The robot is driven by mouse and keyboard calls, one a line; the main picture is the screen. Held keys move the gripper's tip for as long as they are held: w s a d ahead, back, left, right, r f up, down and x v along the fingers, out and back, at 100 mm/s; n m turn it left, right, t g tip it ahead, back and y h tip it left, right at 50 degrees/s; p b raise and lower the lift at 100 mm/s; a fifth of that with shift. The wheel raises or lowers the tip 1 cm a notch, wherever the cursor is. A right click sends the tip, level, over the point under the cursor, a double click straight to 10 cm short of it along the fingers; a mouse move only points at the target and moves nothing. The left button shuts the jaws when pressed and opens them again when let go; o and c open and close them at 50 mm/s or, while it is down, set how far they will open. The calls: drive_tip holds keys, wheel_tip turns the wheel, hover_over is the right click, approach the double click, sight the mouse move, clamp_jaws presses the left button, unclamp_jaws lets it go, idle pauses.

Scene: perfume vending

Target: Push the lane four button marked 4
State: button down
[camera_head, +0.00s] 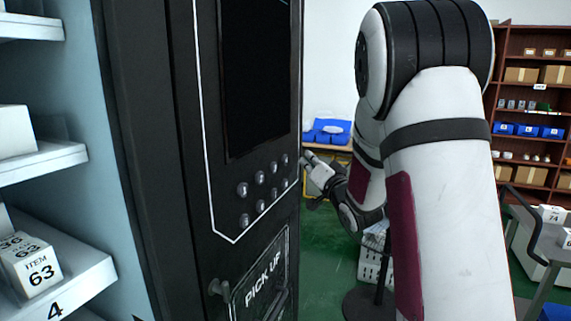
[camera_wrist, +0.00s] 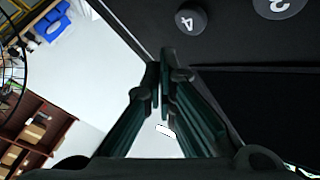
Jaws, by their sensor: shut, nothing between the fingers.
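The lane four button, a round dark knob marked 4 (camera_wrist: 190,20), shows in the wrist view near the edge of the machine's black front. In the head view it appears to be the right-hand button of the upper row (camera_head: 285,159), though its digit cannot be read there. My gripper (camera_head: 305,158) is just right of that button in the head view, near the machine's edge. In the wrist view my gripper (camera_wrist: 161,62) has its fingertips together with nothing between them. The tips are below the button in the picture and appear apart from it.
Another button (camera_wrist: 280,5) is beside it in the wrist view. The vending machine (camera_head: 150,130) has a dark screen (camera_head: 255,75) above the buttons and a pick-up door (camera_head: 262,280) below. White shelves (camera_head: 50,160) stand left. Brown shelves (camera_head: 530,100) stand far right.

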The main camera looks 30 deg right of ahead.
drive_tip(key=shift+w+a+b, duration=0.3)
drive_tip(key=shift+w+a, duration=0.4)
drive_tip(key=shift+w, duration=0.25)
drive_tip(key=shift+w+a, duration=0.1)
idle(0.8)
drive_tip(key=shift+w+a, duration=0.15)
drive_tip(key=shift+w, duration=0.05)
drive_tip(key=shift+w+a+b, duration=0.3)
drive_tip(key=shift+w+b, duration=0.05)
idle(0.9)
drive_tip(key=shift+s+d, duration=0.5)
drive_tip(key=shift+s, duration=0.2)
drive_tip(key=s+d, duration=0.1)
drive_tip(key=s, duration=0.1)
drive_tip(key=s+d+p, duration=0.1)
drive_tip(key=s+d, duration=0.1)
idle(0.7)
